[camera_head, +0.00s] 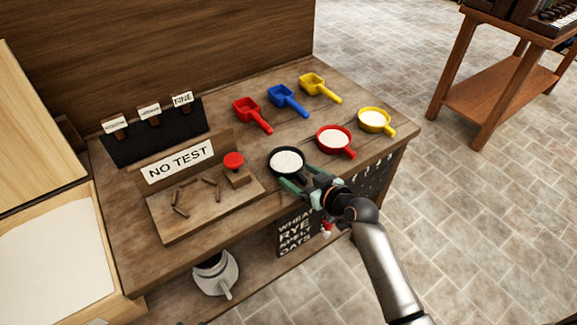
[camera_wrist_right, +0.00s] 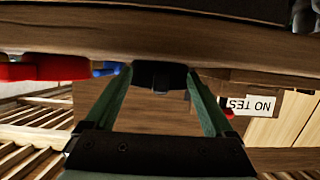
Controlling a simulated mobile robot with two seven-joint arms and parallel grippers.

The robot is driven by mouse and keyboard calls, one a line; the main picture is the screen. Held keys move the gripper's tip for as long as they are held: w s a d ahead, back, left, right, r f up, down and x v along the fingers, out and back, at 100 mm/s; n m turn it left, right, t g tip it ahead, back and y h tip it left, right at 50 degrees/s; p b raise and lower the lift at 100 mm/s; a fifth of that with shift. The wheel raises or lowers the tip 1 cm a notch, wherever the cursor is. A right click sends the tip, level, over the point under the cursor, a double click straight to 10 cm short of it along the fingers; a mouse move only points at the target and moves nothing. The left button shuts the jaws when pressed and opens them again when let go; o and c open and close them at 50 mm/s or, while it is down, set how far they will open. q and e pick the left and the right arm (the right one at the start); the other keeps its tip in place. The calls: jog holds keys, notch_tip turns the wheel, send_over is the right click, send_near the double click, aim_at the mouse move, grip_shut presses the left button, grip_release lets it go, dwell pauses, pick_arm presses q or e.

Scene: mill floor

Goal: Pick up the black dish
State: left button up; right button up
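The black dish (camera_head: 272,165) holds white powder and stands near the front edge of the wooden bench (camera_head: 250,228). A short black handle points from it toward my right gripper. My right gripper (camera_head: 298,180) has its green fingers spread wide at the handle side of the dish. In the right wrist view the dish (camera_wrist_right: 158,72) shows dark between the fingertips (camera_wrist_right: 160,80), with a finger on each side; I see no clear grip on it. My left gripper is not in view.
A red dish (camera_head: 335,140) and a yellow dish (camera_head: 375,120) stand to the right. Red, blue and yellow scoops (camera_head: 288,97) lie behind. A wooden board (camera_head: 200,215) with a red knob (camera_head: 233,160) and the NO TEST sign (camera_head: 178,160) are on the left.

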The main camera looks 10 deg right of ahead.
grip_shut()
dwell(0.4)
dwell(0.6)
